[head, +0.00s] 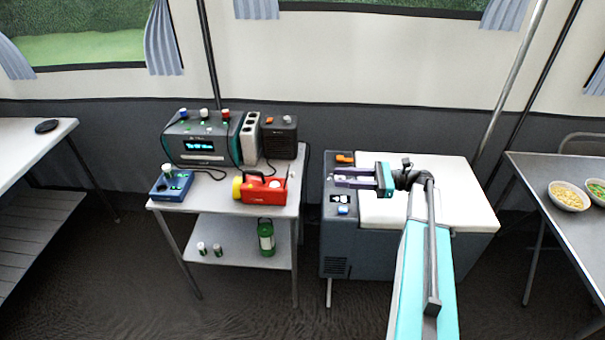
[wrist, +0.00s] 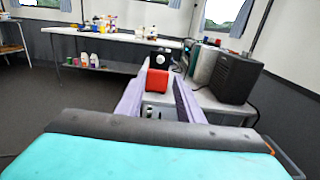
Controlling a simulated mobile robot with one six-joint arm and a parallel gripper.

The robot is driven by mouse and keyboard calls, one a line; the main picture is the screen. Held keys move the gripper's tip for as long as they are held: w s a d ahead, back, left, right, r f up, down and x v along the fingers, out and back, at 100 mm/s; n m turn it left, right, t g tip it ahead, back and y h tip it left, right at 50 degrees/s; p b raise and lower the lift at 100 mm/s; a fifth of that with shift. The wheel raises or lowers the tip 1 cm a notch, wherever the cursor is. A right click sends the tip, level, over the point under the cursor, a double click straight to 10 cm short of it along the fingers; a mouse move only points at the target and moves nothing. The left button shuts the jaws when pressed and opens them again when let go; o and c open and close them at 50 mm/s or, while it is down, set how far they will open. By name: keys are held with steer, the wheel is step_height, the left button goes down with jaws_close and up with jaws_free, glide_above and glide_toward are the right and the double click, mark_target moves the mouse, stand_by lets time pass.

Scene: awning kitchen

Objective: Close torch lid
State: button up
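The torch (head: 264,189) is red with a yellow head and a black handle. It lies on the upper shelf of the grey metal table, its yellow head to the left. In the wrist view its red end (wrist: 157,82) shows beyond and between my fingertips. A dark panel with a pale round spot (wrist: 163,59) stands above that end; it looks like the raised lid. My gripper (head: 337,177) is to the right of the torch, over the cooler's left side, apart from the torch. Its purple fingers (wrist: 157,88) are open with nothing between them.
The cooler (head: 470,190) stands below my arm. Behind the torch are a grey device with a display (head: 200,142), a power strip (head: 250,138) and a black box (head: 279,138). A blue charger (head: 171,186) is left of the torch. A green lantern (head: 266,238) stands on the lower shelf.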

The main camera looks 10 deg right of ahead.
steer(key=shift+w, duration=0.1)
steer(key=p+x, duration=0.2)
steer(key=x, duration=1.1)
steer(key=shift+a, duration=0.35)
steer(key=shift+f, duration=0.1)
jaws_close()
